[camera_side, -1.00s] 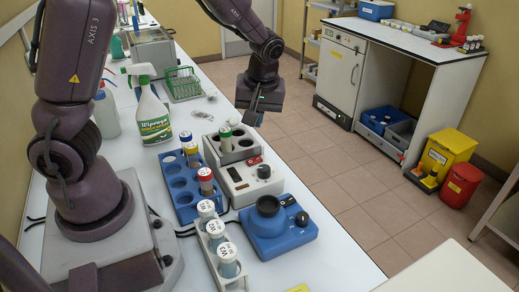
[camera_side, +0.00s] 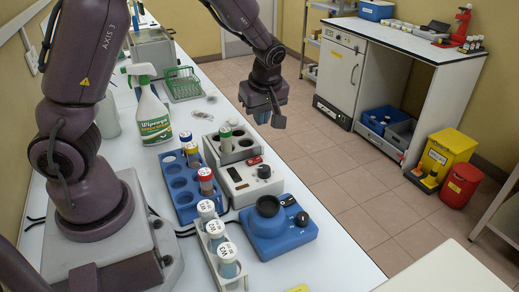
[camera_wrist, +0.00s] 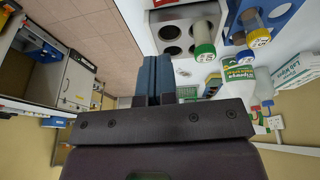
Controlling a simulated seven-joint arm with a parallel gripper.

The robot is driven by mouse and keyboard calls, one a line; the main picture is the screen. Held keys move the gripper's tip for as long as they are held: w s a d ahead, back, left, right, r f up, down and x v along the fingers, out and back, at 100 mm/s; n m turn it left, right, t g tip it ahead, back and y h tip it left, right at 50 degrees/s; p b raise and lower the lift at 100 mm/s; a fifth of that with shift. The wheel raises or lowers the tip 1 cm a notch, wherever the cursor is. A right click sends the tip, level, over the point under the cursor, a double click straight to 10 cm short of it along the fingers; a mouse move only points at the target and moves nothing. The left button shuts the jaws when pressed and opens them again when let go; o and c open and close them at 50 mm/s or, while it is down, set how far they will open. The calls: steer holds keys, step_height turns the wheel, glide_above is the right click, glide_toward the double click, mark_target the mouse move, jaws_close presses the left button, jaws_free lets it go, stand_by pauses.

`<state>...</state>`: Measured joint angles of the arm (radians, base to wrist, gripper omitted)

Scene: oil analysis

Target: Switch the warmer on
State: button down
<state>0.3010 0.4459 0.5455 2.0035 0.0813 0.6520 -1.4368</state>
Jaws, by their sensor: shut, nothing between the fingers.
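The warmer (camera_side: 237,178) is a pale box on the white bench, with dark wells at its back. A vial with a green cap (camera_side: 225,130) stands in one well. Its front panel has a dark knob (camera_side: 264,171), a small red part (camera_side: 253,161) and a small dark display. My gripper (camera_side: 268,119) is above and behind the warmer, near the bench's right edge, touching nothing. Its blue fingers (camera_wrist: 152,80) are shut together and empty.
A blue rack (camera_side: 181,190) with capped vials stands left of the warmer. A blue device (camera_side: 283,238) and a white rack of vials (camera_side: 212,250) are in front. A spray bottle (camera_side: 152,115) and green wire basket (camera_side: 183,86) stand behind. Open floor lies to the right.

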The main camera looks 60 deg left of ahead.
mark_target(258, 157)
steer(key=x, duration=1.1)
steer(key=shift+d+f, duration=0.1)
steer(key=shift+d, duration=0.3)
steer(key=shift+w+f, duration=0.1)
steer(key=shift+f, duration=0.35)
steer(key=shift+w+f, duration=0.15)
steer(key=shift+f, duration=0.3)
steer(key=shift+s+r, duration=0.3)
steer(key=shift+s, duration=0.5)
